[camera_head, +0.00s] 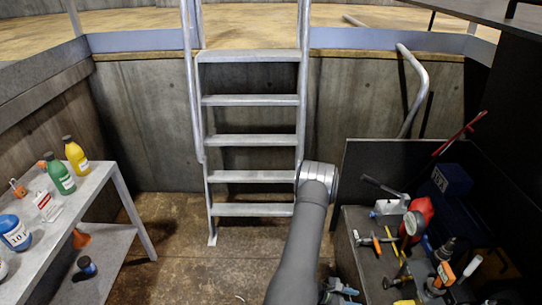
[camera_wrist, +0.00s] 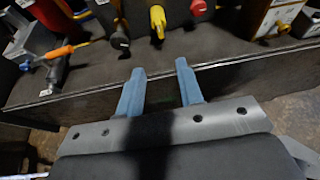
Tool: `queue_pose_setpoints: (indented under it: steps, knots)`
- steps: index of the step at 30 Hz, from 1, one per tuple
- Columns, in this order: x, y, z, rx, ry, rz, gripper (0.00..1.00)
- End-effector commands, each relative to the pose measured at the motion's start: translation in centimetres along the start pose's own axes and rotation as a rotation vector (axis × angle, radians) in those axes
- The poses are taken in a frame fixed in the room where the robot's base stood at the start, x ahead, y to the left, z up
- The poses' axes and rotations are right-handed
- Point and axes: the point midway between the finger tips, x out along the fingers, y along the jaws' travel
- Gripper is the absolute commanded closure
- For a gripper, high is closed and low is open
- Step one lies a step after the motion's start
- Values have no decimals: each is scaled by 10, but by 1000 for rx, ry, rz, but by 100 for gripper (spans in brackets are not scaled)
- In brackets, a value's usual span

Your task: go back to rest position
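My gripper (camera_wrist: 160,84) shows in the wrist view with its two blue-grey fingers apart and nothing between them. The fingers point at the front edge of a dark bench (camera_wrist: 90,98) with tools on it. In the head view my dark grey arm rises in front of the ladder's right rail. Only a small blue bit of the gripper (camera_head: 343,289) seems to show at the bottom, beside the bench; its fingertips are not clear there.
The tool bench (camera_head: 352,262) at right holds a hammer (camera_head: 377,243), a red container (camera_head: 418,215) and other tools. A metal ladder (camera_head: 250,141) stands behind my arm. A grey shelf (camera_head: 75,215) with bottles is at left. Floor between shelf and ladder is clear.

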Motion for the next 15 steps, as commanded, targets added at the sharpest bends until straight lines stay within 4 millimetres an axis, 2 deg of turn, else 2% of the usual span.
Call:
queue_pose_setpoints:
  steps: [1, 15]
  knots:
    - [10, -1, 0, 3, 0, -5, 66]
    - [85, 0, 0, 4, 0, -4, 66]
